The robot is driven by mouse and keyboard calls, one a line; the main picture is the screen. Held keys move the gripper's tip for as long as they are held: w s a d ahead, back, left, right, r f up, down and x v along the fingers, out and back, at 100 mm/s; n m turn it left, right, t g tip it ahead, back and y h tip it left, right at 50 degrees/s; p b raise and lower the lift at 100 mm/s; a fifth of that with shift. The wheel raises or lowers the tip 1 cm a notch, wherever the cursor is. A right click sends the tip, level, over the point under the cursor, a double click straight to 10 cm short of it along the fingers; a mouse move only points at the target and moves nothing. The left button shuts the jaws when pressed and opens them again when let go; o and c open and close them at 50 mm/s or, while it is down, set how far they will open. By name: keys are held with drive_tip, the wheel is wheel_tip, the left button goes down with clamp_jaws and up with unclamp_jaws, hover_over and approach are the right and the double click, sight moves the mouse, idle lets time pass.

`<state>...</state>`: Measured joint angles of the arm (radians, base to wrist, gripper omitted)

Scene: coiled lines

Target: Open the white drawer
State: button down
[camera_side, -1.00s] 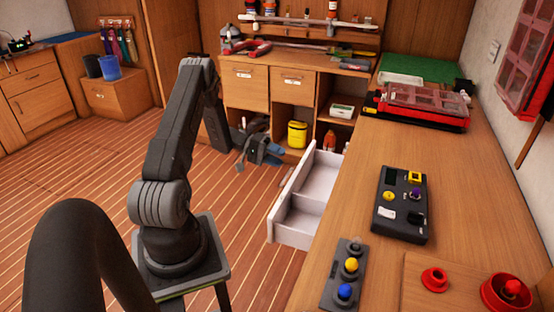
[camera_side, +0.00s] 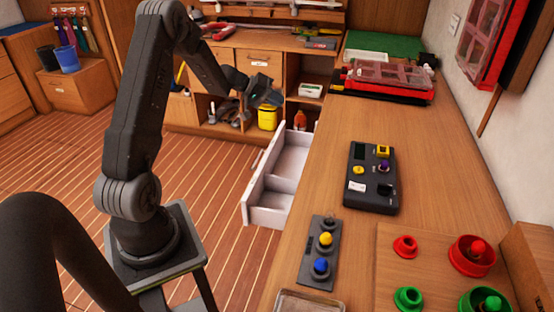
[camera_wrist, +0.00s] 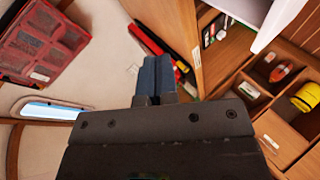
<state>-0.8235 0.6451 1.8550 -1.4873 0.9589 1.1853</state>
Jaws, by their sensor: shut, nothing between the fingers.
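The white drawer (camera_side: 268,212) stands pulled out from under the workbench in the side view, its inside and a divider showing. My gripper (camera_side: 275,99) is above and beyond the drawer's far end, in front of the back shelves, and apart from the drawer. Its blue fingers (camera_wrist: 156,75) are together with nothing between them in the wrist view.
A dark control box (camera_side: 371,182) and a button strip (camera_side: 308,270) lie on the workbench (camera_side: 440,165). A red clear-lidded case (camera_side: 385,80) is farther back. A yellow container (camera_side: 267,117) stands on the back shelf. The floor (camera_side: 215,185) left of the drawer is clear.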

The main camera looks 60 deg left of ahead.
drive_tip(key=w+d+n+g+y, duration=0.1)
drive_tip(key=w+d+g+y, duration=0.25)
drive_tip(key=w+y, duration=0.4)
drive_tip(key=s+d+r+g+y, duration=0.1)
drive_tip(key=s+d+g+y, duration=0.1)
drive_tip(key=s+d+g, duration=0.4)
drive_tip(key=s+d+r+g+y, duration=0.2)
drive_tip(key=s+d+g+y, duration=0.15)
drive_tip(key=d, duration=0.55)
drive_tip(key=shift+t+h, duration=0.5)
drive_tip(key=shift+t, duration=0.1)
drive_tip(key=x, duration=0.8)
drive_tip(key=d+f+x, duration=0.1)
drive_tip(key=x, duration=0.7)
drive_tip(key=d+x, duration=0.1)
drive_tip(key=x, duration=0.7)
drive_tip(key=shift+w+a+f, duration=0.15)
drive_tip(key=shift+w+f, duration=0.1)
drive_tip(key=shift+f, duration=0.45)
drive_tip(key=shift+s+a, duration=1.7)
drive_tip(key=shift+s, duration=0.05)
